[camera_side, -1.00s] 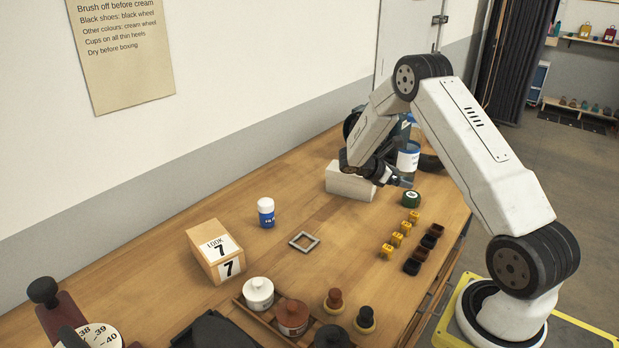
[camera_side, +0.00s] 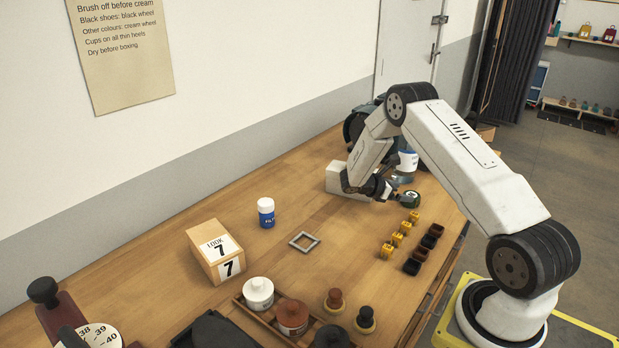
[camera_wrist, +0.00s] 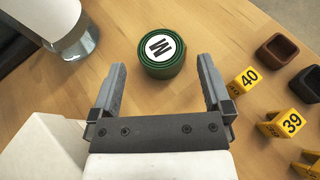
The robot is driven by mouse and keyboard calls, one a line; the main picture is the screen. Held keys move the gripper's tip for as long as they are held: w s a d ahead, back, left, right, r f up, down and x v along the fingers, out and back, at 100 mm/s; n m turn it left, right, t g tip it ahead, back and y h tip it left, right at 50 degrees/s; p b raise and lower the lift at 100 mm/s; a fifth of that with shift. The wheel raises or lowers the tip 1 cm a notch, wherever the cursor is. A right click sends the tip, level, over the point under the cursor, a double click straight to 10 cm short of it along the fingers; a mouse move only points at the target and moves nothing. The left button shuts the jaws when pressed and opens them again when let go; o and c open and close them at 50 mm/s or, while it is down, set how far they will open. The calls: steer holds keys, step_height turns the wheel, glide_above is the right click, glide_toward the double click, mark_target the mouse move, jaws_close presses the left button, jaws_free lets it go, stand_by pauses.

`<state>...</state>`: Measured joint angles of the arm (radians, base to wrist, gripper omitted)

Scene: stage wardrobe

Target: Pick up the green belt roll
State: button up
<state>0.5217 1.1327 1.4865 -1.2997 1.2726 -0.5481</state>
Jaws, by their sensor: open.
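The green belt roll (camera_wrist: 161,68) is a short coiled cylinder with a white label marked with a black letter on top. It stands on the wooden bench just ahead of my gripper (camera_wrist: 161,80) in the wrist view, roughly centred between the open fingers' tips. The fingers do not touch it. In the side view the roll (camera_side: 412,198) is partly hidden by my gripper (camera_side: 394,195), which is low over the bench and empty.
Yellow number blocks (camera_wrist: 245,79) and small dark cups (camera_wrist: 277,52) stand right of the roll. A pale block (camera_side: 335,177) lies close beside my wrist. A square metal frame (camera_side: 304,241) and a boxed number 7 (camera_side: 212,255) are farther off.

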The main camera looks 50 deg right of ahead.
mark_target(412, 195)
steer(key=shift+f, duration=0.65)
steer(key=shift+x, duration=2.55)
steer(key=c, duration=1.2)
steer(key=shift+o, duration=0.2)
steer(key=shift+r, duration=0.15)
